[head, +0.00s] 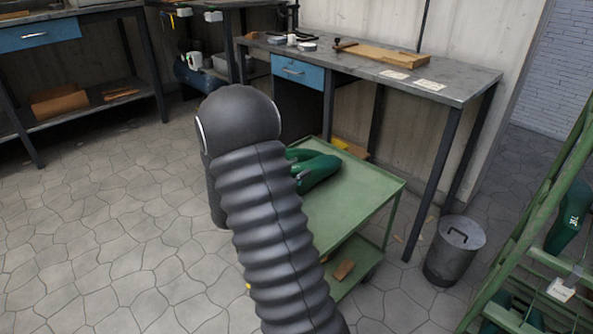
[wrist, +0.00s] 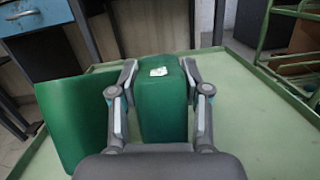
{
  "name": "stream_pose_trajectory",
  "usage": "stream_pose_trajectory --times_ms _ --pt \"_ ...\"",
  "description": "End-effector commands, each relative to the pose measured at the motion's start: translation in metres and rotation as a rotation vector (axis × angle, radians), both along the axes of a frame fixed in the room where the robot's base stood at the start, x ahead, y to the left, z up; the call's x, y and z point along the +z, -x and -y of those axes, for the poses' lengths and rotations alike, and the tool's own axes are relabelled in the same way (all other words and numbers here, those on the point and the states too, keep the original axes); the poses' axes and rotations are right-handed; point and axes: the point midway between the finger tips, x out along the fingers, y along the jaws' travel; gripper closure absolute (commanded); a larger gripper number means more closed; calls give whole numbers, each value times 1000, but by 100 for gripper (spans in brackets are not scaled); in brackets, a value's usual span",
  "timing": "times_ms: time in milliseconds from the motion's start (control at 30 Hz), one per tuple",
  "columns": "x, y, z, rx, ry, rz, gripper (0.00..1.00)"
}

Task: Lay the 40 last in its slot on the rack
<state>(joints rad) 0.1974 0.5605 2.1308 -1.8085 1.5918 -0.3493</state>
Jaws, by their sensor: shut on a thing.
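My gripper (wrist: 158,66) is shut on a green last (wrist: 163,112) with a small white label on its top; the number cannot be read. The fingers press on its two sides. The last is over the green cart top; I cannot tell whether it touches it. A second green last (wrist: 72,120) is close on the left in the wrist view. In the head view green lasts (head: 320,170) show at the cart, partly behind my arm, which hides most of my gripper. The green rack (head: 530,222) stands at the right edge, with a dark green last (head: 568,216) on it.
The green cart (head: 355,200) has a bare top on its right part and a lower shelf with a brown piece. A grey metal bin (head: 455,250) stands between cart and rack. A workbench (head: 450,84) is behind the cart. The floor at left is clear.

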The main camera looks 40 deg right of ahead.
Motion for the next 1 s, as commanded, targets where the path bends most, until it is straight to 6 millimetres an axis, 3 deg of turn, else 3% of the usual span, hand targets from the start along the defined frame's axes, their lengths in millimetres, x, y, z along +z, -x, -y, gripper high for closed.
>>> stream_pose_trajectory --times_ms 433,467,567,1000 --pt "-3 0 0 0 2 1 88" --pt "-3 0 0 0 2 1 48" --pt "-3 0 0 0 1 1 24" --pt "-5 -1 -9 3 -1 0 24"
